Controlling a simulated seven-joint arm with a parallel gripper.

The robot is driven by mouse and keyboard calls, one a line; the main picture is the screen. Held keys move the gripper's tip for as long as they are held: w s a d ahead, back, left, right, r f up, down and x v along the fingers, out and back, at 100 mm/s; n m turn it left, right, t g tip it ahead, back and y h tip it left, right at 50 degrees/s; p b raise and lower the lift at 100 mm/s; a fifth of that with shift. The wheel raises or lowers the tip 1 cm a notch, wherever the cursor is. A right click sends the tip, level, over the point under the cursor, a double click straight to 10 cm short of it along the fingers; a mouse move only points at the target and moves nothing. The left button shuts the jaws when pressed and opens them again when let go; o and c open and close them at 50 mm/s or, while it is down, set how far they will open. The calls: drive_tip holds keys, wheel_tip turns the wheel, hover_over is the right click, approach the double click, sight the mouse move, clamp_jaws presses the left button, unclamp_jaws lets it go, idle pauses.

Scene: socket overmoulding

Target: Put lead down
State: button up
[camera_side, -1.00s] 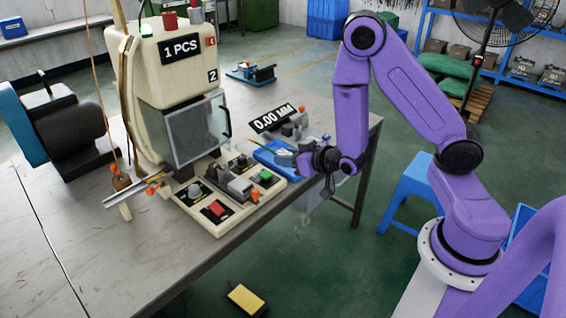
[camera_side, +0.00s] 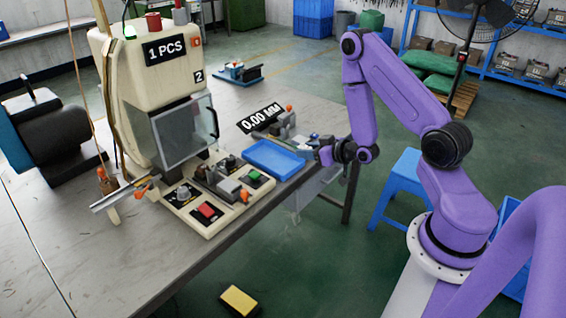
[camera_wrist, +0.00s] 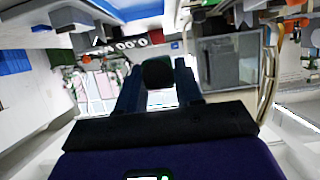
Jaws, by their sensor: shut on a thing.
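My gripper (camera_side: 325,156) is at the right end of the blue tray (camera_side: 274,160), over the table's edge in the side view. In the wrist view my gripper (camera_wrist: 160,85) is shut on a dark, rounded block (camera_wrist: 158,72), which I take to be part of the lead. No cable of the lead can be made out clearly; the fingers and blur hide it. The blue tray looks empty in the side view.
The gauge with the "0.00 MM" display (camera_side: 260,118) stands behind the tray. The moulding machine (camera_side: 155,65) and its control panel (camera_side: 208,208) are to the left. A blue stool (camera_side: 398,188) stands by the table, and a yellow pedal (camera_side: 240,300) lies on the floor.

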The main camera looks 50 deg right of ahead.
drive_tip(key=w+d+f, duration=0.3)
drive_tip(key=w+f, duration=0.1)
drive_tip(key=w, duration=0.3)
hover_over(286, 168)
drive_tip(key=f, duration=0.5)
drive_tip(key=shift+s+a, duration=0.1)
drive_tip(key=shift+s, duration=0.1)
drive_tip(key=shift+w+f, duration=0.2)
drive_tip(key=shift+f, duration=1.5)
drive_tip(key=shift+f, duration=0.1)
drive_tip(key=o, duration=1)
drive_tip(key=shift+o, duration=0.2)
